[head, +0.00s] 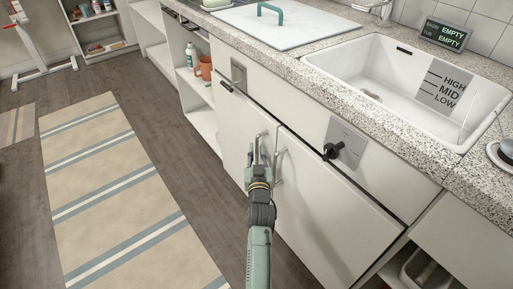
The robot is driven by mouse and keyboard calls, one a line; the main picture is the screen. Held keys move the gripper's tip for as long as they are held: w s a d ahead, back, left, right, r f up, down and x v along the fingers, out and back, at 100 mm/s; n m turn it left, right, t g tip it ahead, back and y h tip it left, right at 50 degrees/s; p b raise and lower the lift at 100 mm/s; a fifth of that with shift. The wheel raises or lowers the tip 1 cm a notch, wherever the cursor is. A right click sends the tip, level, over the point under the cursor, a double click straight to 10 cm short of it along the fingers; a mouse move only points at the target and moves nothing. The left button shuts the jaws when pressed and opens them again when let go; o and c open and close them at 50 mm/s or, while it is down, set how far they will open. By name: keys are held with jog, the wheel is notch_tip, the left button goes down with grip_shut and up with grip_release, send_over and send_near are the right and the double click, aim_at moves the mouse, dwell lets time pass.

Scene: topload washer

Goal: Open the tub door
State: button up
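A flat white lid (285,22) with a teal bar handle (270,10) lies shut on the speckled counter at the top; it appears to be the tub door. The inside beneath it is hidden. My gripper (260,150) is low in front of the white cabinet doors, beside their metal bar handles (280,165), well below and apart from the lid. Its fingers are small and overlap a handle in the picture, so contact and opening are unclear. I see no object held in it.
A white basin (400,75) marked HIGH, MID and LOW is sunk in the counter (290,68) at right. A dark display (445,34) reads EMPTY twice. Black knobs (333,151) stick out of the front. Open shelves hold a bottle (190,56) and cup (206,68).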

jog(key=shift+s, duration=0.1)
jog(key=shift+c, duration=0.5)
grip_shut()
